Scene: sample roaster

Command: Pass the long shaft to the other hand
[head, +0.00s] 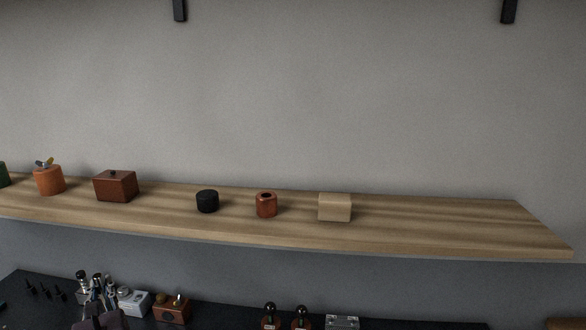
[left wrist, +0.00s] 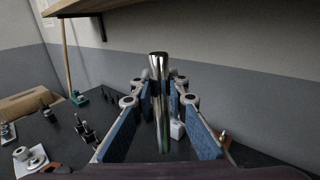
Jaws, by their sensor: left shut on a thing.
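The long shaft (left wrist: 158,63) is a shiny, chrome-like rod standing out in the middle of the left wrist view. My left gripper (left wrist: 161,90), with blue pads, is shut on it, one finger on each side. In the head view my left gripper (head: 97,298) shows low at the left, over the dark counter, small and partly cut off by the bottom edge. I cannot clearly tell the shaft from the nearby metal parts there. My right gripper is in neither view.
A wooden shelf (head: 420,225) crosses above the counter, holding an orange canister (head: 48,181), a brown box (head: 115,187), a black pot (head: 207,201), a copper pot (head: 266,205) and a beige block (head: 335,207). Several small items stand on the dark counter (left wrist: 60,150).

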